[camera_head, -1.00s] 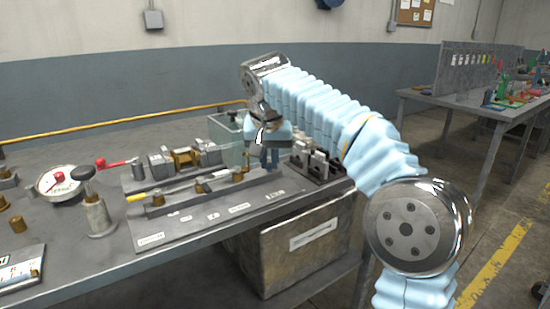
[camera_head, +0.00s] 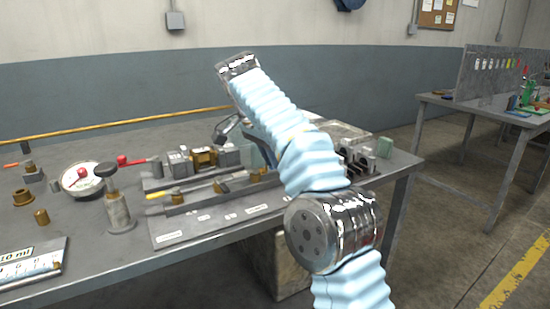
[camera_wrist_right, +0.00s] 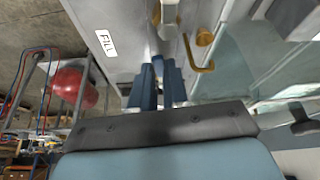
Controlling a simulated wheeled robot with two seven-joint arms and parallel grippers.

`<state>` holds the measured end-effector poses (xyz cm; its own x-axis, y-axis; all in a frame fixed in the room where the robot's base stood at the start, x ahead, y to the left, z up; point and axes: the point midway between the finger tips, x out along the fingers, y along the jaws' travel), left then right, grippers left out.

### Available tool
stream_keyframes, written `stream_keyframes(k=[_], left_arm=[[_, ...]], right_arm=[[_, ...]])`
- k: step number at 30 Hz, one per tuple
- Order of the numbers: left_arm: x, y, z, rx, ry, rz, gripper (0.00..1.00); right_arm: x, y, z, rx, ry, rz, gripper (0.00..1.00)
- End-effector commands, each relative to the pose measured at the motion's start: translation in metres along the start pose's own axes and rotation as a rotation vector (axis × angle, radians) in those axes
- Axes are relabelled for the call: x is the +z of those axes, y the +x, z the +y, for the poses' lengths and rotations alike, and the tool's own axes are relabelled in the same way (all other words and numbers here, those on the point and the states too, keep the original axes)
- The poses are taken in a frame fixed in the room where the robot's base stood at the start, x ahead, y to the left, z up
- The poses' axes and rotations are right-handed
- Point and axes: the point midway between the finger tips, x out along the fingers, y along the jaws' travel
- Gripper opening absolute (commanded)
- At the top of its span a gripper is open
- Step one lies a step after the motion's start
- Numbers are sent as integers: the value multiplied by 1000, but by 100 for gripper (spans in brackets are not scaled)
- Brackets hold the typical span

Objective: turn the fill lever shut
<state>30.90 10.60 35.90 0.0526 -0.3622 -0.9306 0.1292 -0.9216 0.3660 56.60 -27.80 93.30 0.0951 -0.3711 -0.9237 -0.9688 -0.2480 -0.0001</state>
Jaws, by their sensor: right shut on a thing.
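The white FILL label (camera_wrist_right: 106,42) shows in the right wrist view on a grey plate. Beside it, a pale metal lever (camera_wrist_right: 160,42) runs toward the blue fingertips of my right gripper (camera_wrist_right: 162,72). The gripper is shut on this lever, though its grip point is partly hidden between the fingers. A bent brass pipe (camera_wrist_right: 192,55) with a round brass end is just right of the fingers, apart from them. In the head view my right forearm hides the fingertips and the lever. My left gripper is not in view.
The bench (camera_head: 95,262) carries a valve board with a row of labels, a dial gauge (camera_head: 82,180) and a plunger post (camera_head: 116,205). A box (camera_head: 276,262) stands under the bench. A second bench with tools stands at the right.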

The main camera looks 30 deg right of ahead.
Motion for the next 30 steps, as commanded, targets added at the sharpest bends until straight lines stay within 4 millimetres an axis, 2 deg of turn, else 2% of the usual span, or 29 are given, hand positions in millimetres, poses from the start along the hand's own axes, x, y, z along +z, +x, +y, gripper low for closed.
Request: stream_keyframes(k=[20, 21, 25, 30], left_arm=[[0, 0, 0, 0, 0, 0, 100], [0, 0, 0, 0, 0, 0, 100], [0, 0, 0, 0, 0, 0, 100], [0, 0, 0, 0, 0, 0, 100]], right_arm=[[-1, 0, -3, 19, 53, 0, 0], [-1, 0, -3, 19, 53, 0, 20], [0, 0, -3, 20, 52, 0, 40], [0, 0, -3, 21, 52, 0, 40]])
